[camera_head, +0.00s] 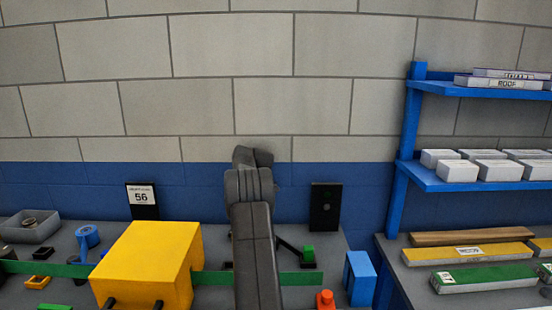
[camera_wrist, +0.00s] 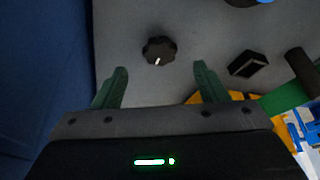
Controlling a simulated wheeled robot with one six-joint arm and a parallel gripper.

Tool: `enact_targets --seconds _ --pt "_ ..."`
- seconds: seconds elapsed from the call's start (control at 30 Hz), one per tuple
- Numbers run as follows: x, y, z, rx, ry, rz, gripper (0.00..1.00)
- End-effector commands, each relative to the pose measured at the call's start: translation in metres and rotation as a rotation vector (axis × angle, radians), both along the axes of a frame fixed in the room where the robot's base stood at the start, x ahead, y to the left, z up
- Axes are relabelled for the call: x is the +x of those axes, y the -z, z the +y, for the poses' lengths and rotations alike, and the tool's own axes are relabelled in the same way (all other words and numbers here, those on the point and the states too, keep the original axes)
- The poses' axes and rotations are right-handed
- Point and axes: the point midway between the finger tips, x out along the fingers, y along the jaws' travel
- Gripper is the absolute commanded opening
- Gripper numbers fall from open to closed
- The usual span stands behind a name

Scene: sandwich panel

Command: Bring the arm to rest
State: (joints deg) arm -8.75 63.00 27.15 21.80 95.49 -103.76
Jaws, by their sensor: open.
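My gripper (camera_wrist: 160,86) shows in the wrist view with its two green fingers spread wide apart. Nothing is between the fingers. A round black knob (camera_wrist: 158,50) with a white mark sits on the grey surface (camera_wrist: 200,30) beyond the fingertips, apart from them as seen here. In the head view my dark grey arm stands up in the middle of the picture, in front of the wall and bench. My gripper cannot be made out in that view.
A yellow block-shaped housing (camera_head: 150,262) stands left of my arm on the grey bench. A black wall panel (camera_head: 325,206) and a blue block (camera_head: 359,278) are to the right. A blue shelf rack (camera_head: 400,165) with boxes stands further right. The upper wall is bare.

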Motion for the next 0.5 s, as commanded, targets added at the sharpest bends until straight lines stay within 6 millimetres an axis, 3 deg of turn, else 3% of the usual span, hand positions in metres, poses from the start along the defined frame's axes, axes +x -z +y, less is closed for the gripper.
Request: enact_targets --seconds 0.27,0.5 --pt "-0.010 0.052 0.020 0.000 -0.002 0.003 0.66" --pt "-0.011 0.051 0.019 0.001 0.231 -0.002 0.66"
